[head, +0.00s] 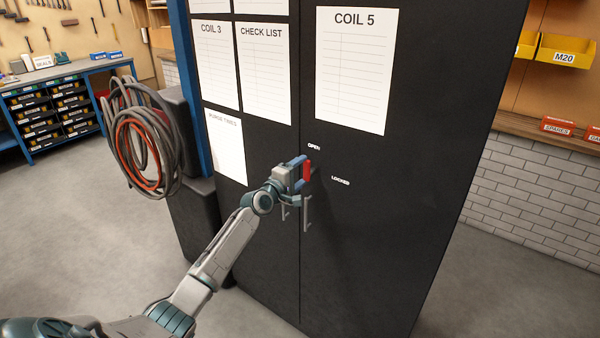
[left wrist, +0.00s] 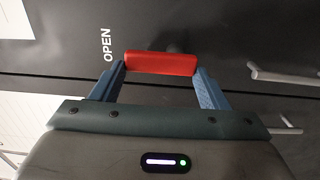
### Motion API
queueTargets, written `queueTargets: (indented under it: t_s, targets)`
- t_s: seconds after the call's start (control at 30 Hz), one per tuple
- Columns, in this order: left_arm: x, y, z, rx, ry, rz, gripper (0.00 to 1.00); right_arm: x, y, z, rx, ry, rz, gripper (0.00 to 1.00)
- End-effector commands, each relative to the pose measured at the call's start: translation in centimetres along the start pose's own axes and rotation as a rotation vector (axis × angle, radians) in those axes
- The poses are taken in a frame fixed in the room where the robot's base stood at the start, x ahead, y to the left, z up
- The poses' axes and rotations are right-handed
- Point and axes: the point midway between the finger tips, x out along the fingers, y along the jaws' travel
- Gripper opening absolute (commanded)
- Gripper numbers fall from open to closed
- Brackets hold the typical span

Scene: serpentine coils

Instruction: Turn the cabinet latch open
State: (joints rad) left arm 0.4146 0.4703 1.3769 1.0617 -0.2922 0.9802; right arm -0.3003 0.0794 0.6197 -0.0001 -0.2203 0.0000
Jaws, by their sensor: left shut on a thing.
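The black cabinet (head: 420,120) has a red latch handle (head: 307,171) near the seam between its doors. In the head view the handle stands upright, just below the "OPEN" label (head: 314,147); the "LOCKED" label (head: 340,181) is to its lower right. My left gripper (head: 301,172) is shut on the red handle. In the left wrist view the handle (left wrist: 160,63) lies between the two blue fingers, one at each end, with the word "OPEN" (left wrist: 107,45) beside the left finger. The latch's pivot is mostly hidden behind the handle. My right gripper is not in view.
Two grey door pulls (head: 307,213) hang just below the latch. Paper sheets (head: 355,70) cover the upper doors. Coiled hoses (head: 140,140) hang left of the cabinet. A blue workbench (head: 62,100) stands far left. The floor (head: 90,240) at left is clear.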

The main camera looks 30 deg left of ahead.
Motion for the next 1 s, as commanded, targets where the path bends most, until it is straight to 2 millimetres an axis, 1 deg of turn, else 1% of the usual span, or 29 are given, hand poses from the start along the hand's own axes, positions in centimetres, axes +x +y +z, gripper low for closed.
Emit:
queueTargets:
  t_s: [0.37, 0.4, 0.47, 0.5, 0.83, 0.93, 1.0]
  targets:
    - [0.0, 0.0, 0.0, -0.010, 0.000, 0.001, 0.27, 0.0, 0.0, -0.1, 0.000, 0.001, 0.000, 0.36]
    - [0.0, 0.0, 0.0, -0.010, 0.000, 0.001, 0.74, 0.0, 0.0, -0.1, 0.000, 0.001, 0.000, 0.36]
    - [0.0, 0.0, 0.0, -0.009, 0.000, 0.000, 0.86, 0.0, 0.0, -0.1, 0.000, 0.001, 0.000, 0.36]
    - [0.0, 0.0, 0.0, -0.008, 0.000, 0.000, 0.90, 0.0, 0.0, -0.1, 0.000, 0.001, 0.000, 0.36]
    - [-0.3, -0.1, 0.0, -0.005, 0.000, -0.001, 0.90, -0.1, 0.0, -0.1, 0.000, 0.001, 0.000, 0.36]
    - [-1.1, -0.1, -0.1, -0.003, 0.000, -0.002, 0.90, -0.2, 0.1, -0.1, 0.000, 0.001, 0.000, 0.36]
    - [-2.1, -0.1, -0.1, -0.003, 0.000, -0.003, 0.90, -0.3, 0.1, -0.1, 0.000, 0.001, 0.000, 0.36]
